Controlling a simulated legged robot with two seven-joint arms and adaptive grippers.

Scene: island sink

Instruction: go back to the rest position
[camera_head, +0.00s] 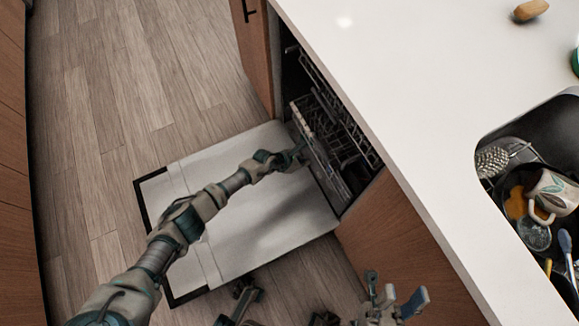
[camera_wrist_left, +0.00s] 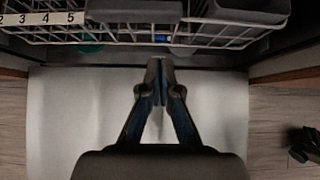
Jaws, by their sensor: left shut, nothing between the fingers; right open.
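My left gripper (camera_head: 297,155) reaches over the open dishwasher door (camera_head: 275,215) to the front of the dishwasher rack (camera_head: 335,135). In the left wrist view the left gripper (camera_wrist_left: 160,65) is shut with nothing between its fingers. Its tips point at the lower edge of the white wire rack (camera_wrist_left: 130,33); I cannot tell whether they touch it. My right gripper (camera_head: 395,303) is open and empty at the bottom of the head view, beside the wooden cabinet front.
The white countertop (camera_head: 400,80) lies to the right. A sink (camera_head: 530,125) there holds a mug (camera_head: 553,193) and other dishes. A brown object (camera_head: 530,10) lies on the counter. Wooden floor (camera_head: 130,90) is clear left of the door.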

